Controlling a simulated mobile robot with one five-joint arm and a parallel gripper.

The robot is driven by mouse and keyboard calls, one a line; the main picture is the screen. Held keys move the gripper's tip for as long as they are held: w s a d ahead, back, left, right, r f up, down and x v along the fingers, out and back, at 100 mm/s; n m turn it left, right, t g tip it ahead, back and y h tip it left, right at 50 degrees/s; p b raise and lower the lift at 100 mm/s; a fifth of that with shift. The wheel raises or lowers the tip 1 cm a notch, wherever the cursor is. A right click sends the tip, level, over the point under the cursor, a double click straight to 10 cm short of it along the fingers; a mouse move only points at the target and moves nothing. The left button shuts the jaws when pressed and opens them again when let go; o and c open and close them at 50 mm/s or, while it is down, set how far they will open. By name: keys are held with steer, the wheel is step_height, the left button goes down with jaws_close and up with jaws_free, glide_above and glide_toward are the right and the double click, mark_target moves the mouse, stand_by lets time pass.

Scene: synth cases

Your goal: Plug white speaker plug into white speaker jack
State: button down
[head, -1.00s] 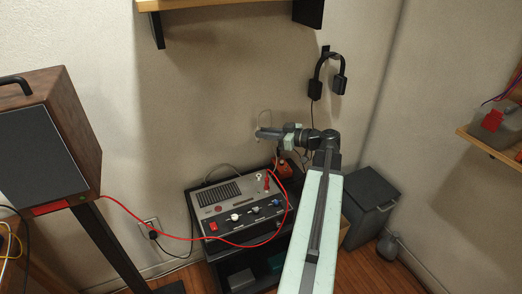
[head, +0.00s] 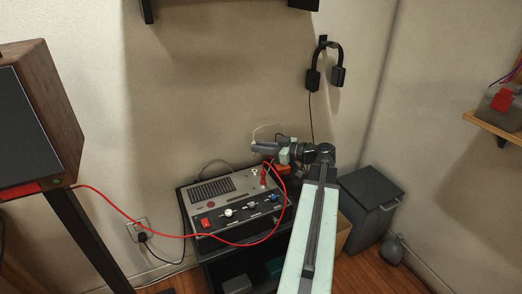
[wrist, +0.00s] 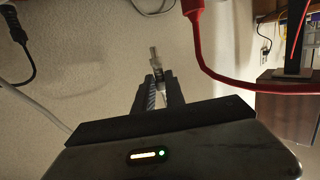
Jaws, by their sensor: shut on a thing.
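The grey amplifier (head: 232,203) stands on a dark stand, its top panel facing up. A small white fitting, apparently the white speaker jack (head: 254,172), shows on its top right, beside the red plug (head: 263,179) standing in the panel. My gripper (head: 257,147) is above and behind that corner, pointing left. In the wrist view my gripper (wrist: 156,88) is shut on a slim pale plug with a metallic end, apparently the white speaker plug (wrist: 154,58). The plug is clear of the jack. The jack cannot be made out in the wrist view.
A red cable (head: 160,231) runs from the speaker (head: 38,120) to the amplifier, and passes close right of my fingers in the wrist view (wrist: 196,45). Headphones (head: 325,68) hang on the wall. A grey bin (head: 368,205) stands right.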

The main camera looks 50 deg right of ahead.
steer(key=shift+f+b, duration=2.5)
steer(key=shift+f, duration=0.2)
steer(key=shift+s+f+b, duration=0.1)
steer(key=shift+f+b, duration=1.25)
steer(key=shift+f, duration=0.05)
steer(key=c, duration=1.3)
jaws_free()
steer(key=p+v, duration=0.1)
steer(key=v, duration=0.6)
steer(key=shift+s+d+r, duration=0.1)
steer(key=shift+s, duration=0.3)
